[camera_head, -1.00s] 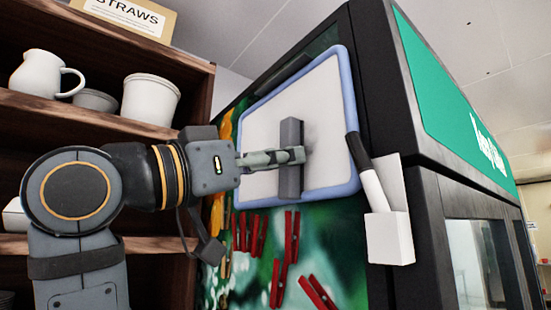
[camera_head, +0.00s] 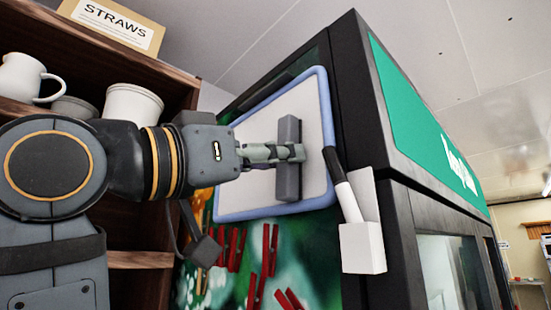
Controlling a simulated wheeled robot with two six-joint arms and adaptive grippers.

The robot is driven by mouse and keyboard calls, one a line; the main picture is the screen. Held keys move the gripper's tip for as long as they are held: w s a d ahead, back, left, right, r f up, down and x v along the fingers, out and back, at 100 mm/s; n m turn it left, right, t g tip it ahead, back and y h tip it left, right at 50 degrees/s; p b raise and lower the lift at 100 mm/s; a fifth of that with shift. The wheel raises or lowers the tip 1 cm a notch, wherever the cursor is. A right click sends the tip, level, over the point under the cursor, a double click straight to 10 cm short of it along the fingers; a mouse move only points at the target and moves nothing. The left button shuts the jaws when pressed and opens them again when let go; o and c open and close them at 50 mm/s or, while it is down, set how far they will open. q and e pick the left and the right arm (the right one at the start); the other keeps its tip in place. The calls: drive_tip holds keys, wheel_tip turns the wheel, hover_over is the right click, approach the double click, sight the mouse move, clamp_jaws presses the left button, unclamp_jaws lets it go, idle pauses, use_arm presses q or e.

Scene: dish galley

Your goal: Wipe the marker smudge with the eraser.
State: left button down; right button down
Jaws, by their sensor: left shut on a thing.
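A small whiteboard (camera_head: 309,103) with a blue frame is fixed to the side of a dark cabinet. A long dark grey eraser (camera_head: 289,186) stands upright against the white face, in its right half. My left gripper (camera_head: 292,153) is shut on the eraser near its middle. In the current view I see no clear marker smudge on the bare parts of the board; the eraser and gripper cover part of it. My right gripper is not in view.
A white holder (camera_head: 362,247) with a black-and-white marker (camera_head: 343,186) sits at the cabinet's corner, right of the board. Left, a wooden shelf (camera_head: 140,260) carries a pitcher (camera_head: 22,78), a white pot (camera_head: 131,104) and a straws box (camera_head: 112,24).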

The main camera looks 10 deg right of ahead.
use_arm(q)
drive_tip(key=shift+w+a+r+p, duration=0.5)
drive_tip(key=shift+w+a+p, duration=0.3)
drive_tip(key=shift+w+a, duration=0.6)
drive_tip(key=s+d+b, duration=0.2)
drive_tip(key=s+d, duration=0.1)
drive_tip(key=shift+a, duration=0.1)
drive_tip(key=s+a, duration=0.1)
drive_tip(key=a, duration=0.1)
drive_tip(key=s+a, duration=0.2)
drive_tip(key=shift+s+a+b, duration=0.15)
drive_tip(key=shift+a+b, duration=0.15)
drive_tip(key=shift+a, duration=0.05)
